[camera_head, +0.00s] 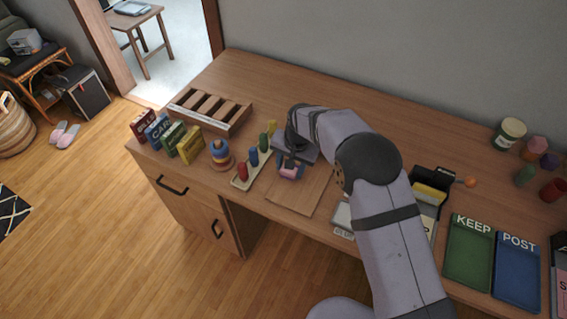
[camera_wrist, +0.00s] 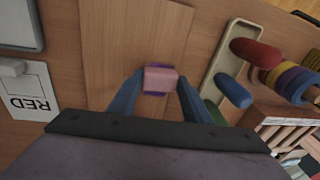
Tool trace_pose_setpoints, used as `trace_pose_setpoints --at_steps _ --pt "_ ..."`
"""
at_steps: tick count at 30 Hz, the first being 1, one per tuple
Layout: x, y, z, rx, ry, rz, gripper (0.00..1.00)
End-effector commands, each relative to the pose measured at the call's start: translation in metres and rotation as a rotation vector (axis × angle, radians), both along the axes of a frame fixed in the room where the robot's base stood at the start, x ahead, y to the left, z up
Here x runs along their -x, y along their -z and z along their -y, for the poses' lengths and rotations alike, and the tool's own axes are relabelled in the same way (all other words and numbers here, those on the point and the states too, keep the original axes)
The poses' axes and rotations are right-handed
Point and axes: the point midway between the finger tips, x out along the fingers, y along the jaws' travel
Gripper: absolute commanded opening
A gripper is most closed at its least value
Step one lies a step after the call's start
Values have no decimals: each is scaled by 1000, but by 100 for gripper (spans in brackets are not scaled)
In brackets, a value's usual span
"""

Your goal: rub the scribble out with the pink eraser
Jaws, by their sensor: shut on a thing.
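The pink eraser (camera_head: 290,172) is between the fingers of my gripper (camera_head: 289,166), low over a pale wooden board (camera_head: 295,205) on the desk. In the wrist view the blue fingers of my gripper (camera_wrist: 160,83) are shut on the two sides of the pink eraser (camera_wrist: 161,77). Purple edges show just above and below the eraser in that view; I cannot tell whether they are the scribble or part of the eraser. No other mark shows on the bare board (camera_wrist: 112,40). I cannot tell whether the eraser touches the board.
A peg strip (camera_head: 242,182) with coloured pegs stands close left of the board. A ring stacker (camera_head: 219,156), small boxes (camera_head: 190,145) and a slotted wooden tray (camera_head: 236,125) lie farther left. Green KEEP (camera_head: 468,265) and blue POST (camera_head: 517,278) trays are at right. The back middle desk is clear.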

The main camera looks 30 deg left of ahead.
Motion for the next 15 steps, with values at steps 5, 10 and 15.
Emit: trace_pose_setpoints --at_steps 5,10,15 --pt "1 1 19 5 2 -4 23" --pt "0 1 34 5 2 -4 23" --pt "-12 1 26 3 -2 -2 23"
